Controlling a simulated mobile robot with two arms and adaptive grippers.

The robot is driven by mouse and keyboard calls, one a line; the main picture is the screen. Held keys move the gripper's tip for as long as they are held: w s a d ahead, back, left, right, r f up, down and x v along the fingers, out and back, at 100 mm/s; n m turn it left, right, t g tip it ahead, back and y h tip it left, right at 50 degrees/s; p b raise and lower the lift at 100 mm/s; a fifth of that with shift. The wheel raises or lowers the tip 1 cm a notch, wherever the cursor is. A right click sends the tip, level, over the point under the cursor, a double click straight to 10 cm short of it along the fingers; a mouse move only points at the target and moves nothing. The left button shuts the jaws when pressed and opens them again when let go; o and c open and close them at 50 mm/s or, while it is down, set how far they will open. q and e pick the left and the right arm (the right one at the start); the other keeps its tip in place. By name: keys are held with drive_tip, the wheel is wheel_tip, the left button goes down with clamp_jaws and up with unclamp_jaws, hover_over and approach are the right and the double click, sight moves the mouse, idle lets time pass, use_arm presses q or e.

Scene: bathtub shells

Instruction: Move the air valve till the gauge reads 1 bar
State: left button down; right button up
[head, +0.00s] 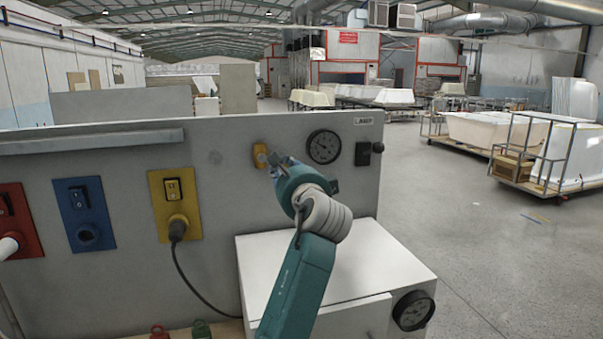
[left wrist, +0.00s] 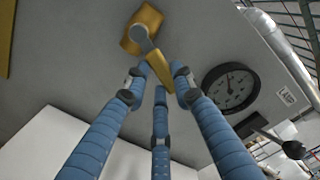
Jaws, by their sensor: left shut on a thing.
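The yellow air valve (head: 260,155) is mounted on the grey panel, left of a round gauge (head: 324,146). My left gripper (head: 274,163) is at the valve, coming up from below. In the left wrist view the valve's yellow body (left wrist: 143,28) is at the top, with a grey hub and a yellow lever (left wrist: 159,68) slanting down to the right. My left gripper's blue fingers (left wrist: 160,88) are closed around the lever's end. The gauge (left wrist: 230,88) is right of the fingers there. My right gripper is out of view.
A white cabinet (head: 350,262) with a second gauge (head: 413,311) stands below the valve. A black knob switch (head: 368,152) is right of the valve gauge. Yellow (head: 174,203), blue (head: 84,214) and red (head: 18,220) sockets are at left. Open floor lies right.

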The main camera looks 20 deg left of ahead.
use_arm(q)
drive_tip(key=shift+w+d+r+n, duration=0.15)
drive_tip(key=shift+d+r+n, duration=0.25)
drive_tip(key=shift+n, duration=0.1)
drive_tip(key=shift+a, duration=0.3)
drive_tip(key=c, duration=1.5)
unclamp_jaws()
drive_tip(key=shift+c, duration=0.2)
drive_tip(key=shift+o, duration=0.5)
drive_tip(key=shift+f, duration=0.1)
drive_tip(key=v, duration=1.1)
drive_tip(key=shift+s+d, duration=0.25)
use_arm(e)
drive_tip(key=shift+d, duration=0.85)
use_arm(q)
drive_tip(key=shift+f, duration=0.1)
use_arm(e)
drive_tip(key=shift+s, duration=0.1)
